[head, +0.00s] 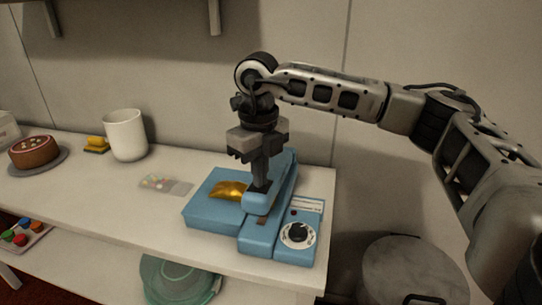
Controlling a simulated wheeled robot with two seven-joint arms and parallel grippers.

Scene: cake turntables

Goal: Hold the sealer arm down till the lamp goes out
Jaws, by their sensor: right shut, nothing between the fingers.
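The blue sealer (210,213) stands at the right end of the white counter. Its blue sealer arm (284,178) runs from the back toward the front. A shiny gold bag (229,190) lies on the sealer, on the left side of the arm. The front panel has a round dial (297,235) and a small dark reddish lamp (293,212); I cannot tell whether it is lit. My right gripper (261,187) is shut and empty, pointing down, its fingertips at the top of the sealer arm near its front end. They appear to touch it. My left gripper is out of view.
A clear packet (166,184) lies left of the sealer. Farther left are a white canister (125,135), a yellow object (96,144) and a brown cake (34,151) on a turntable. A green round item (180,279) sits on the lower shelf. A grey drum (410,268) stands at right.

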